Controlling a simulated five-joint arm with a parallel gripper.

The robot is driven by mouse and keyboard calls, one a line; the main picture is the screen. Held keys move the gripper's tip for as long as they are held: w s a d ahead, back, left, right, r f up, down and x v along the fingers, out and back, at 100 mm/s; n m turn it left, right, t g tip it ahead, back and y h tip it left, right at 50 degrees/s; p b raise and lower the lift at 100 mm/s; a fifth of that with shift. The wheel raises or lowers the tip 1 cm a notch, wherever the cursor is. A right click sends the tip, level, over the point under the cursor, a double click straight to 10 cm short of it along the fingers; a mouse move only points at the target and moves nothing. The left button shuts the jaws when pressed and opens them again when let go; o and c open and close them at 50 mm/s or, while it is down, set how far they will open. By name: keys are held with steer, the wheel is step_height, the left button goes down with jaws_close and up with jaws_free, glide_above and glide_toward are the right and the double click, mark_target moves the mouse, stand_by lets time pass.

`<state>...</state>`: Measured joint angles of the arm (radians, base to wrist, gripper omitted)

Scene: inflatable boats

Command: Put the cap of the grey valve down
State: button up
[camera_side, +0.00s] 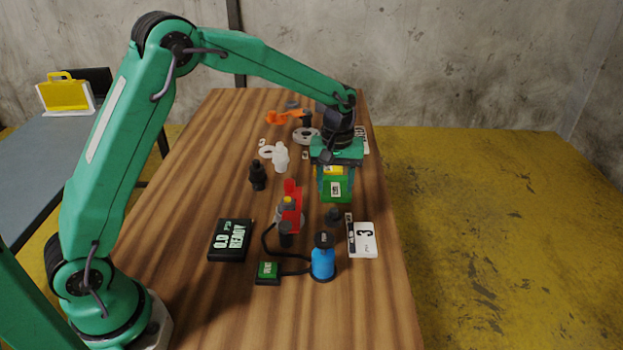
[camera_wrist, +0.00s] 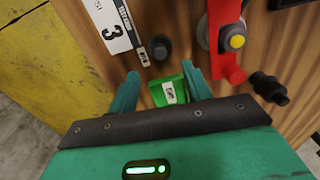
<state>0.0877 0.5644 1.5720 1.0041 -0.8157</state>
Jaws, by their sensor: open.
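My gripper (camera_side: 335,178) is open over the right side of the table, and its two fingers show apart in the wrist view (camera_wrist: 160,76). A green box with a white label (camera_wrist: 168,92) lies below and between the fingers as seen there; contact cannot be told. It also shows in the side view (camera_side: 336,190). No cap is visible in the fingers. A small dark grey round piece (camera_wrist: 160,47), perhaps a cap, rests on the wood ahead of the fingers, beside the card marked 3. A grey round fitting with a yellow centre (camera_wrist: 233,41) has a red piece across it.
The card marked 3 (camera_side: 363,239), a blue bottle (camera_side: 322,262), a green-topped box with a cable (camera_side: 268,271) and a black display (camera_side: 230,240) stand at the front. A black fitting (camera_side: 257,175) and white bottle (camera_side: 281,158) stand left of my gripper. Bare wood lies front left.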

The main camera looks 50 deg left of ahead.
steer(key=shift+r, duration=1.3)
steer(key=s+a+r+m+t, duration=0.3)
steer(key=s+r+m, duration=0.1)
steer(key=s+r, duration=0.9)
steer(key=s+a+f+m+t, duration=0.1)
steer(key=s+m, duration=0.3)
steer(key=s, duration=1.1)
steer(key=shift+s+a+t, duration=0.15)
steer(key=shift+a+t, duration=0.1)
steer(key=shift+t, duration=0.55)
